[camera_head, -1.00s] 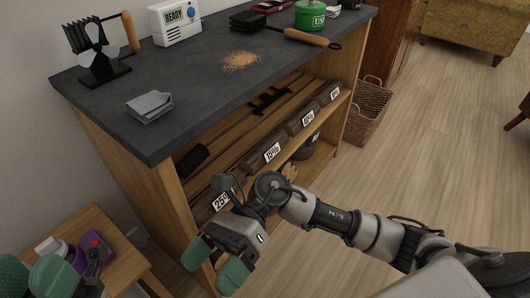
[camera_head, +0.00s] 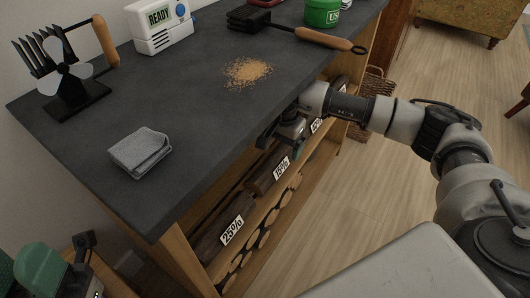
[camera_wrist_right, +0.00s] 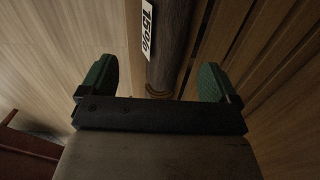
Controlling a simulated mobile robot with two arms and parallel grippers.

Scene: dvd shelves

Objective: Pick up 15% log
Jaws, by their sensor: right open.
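The 15% log (camera_head: 263,181) lies on the upper shelf under the dark counter, with a white "15%" label on its front. It also shows in the right wrist view (camera_wrist_right: 172,45), running up from between the fingers. My right gripper (camera_head: 288,140) is at the shelf opening, partly hidden by the counter edge. In the wrist view its green fingers (camera_wrist_right: 155,82) are open on both sides of the log's near end, with gaps. My left gripper (camera_head: 22,270) is at the lower left, partly out of frame, its green fingers apart and nothing visible between them.
The 25% log (camera_head: 222,232) lies nearer on the same shelf, and another labelled log (camera_head: 317,126) lies farther along. The counter edge (camera_head: 215,185) overhangs the shelf. More log ends (camera_head: 250,247) show below. Open floor (camera_head: 340,195) lies right of the shelf.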

